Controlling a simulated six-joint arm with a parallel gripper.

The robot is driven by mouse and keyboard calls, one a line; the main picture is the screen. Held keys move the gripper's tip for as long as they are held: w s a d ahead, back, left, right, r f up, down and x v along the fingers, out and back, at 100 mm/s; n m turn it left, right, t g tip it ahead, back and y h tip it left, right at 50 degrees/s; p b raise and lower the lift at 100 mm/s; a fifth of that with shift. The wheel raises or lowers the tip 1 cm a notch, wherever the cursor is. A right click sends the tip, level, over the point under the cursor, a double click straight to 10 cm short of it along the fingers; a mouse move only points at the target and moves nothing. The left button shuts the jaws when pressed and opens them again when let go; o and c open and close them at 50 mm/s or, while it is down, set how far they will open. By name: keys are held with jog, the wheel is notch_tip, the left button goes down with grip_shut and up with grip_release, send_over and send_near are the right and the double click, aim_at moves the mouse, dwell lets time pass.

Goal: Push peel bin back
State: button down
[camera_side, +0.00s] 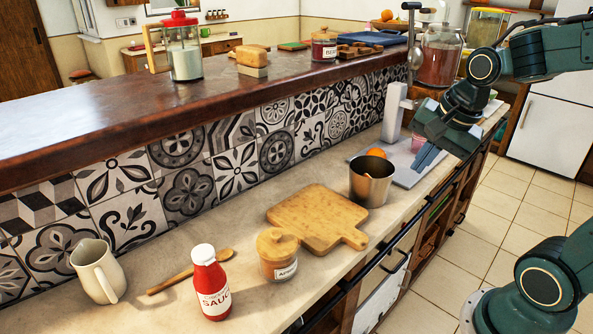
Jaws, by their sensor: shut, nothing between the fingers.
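A round, open steel bin (372,187), which I take to be the peel bin, stands upright on the stone counter (243,286), close to its front edge. My gripper (421,166) is to the right of the bin, at about the height of its upper part in the picture. The fingers are shut and empty, and point down and left. A visible gap separates the fingertips from the bin. The bin's inside bottom is hidden.
A wooden cutting board (316,215) lies left of the bin. An orange (376,153) shows behind its rim. A grey press-like stand (396,115) stands behind my gripper. A jar (278,254), sauce bottle (210,284), wooden spoon (189,271) and jug (96,271) are farther left. A tiled wall (238,167) backs the counter.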

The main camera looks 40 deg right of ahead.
jog(key=w+d+f+m, duration=0.1)
jog(key=d+f+m, duration=0.4)
jog(key=m, duration=0.5)
jog(key=w+d+f+m+g, duration=0.1)
jog(key=w+d+f+m, duration=0.1)
jog(key=d+f+m, duration=0.3)
jog(key=shift+w+d+m+y, duration=0.3)
jog(key=shift+d+m, duration=1.65)
jog(key=shift+m, duration=0.75)
jog(key=shift+f, duration=0.2)
jog(key=x, duration=0.9)
jog(key=shift+f, duration=0.4)
jog(key=w, duration=0.3)
jog(key=shift+w, duration=0.5)
jog(key=w, duration=1.9)
jog(key=shift+w, duration=0.1)
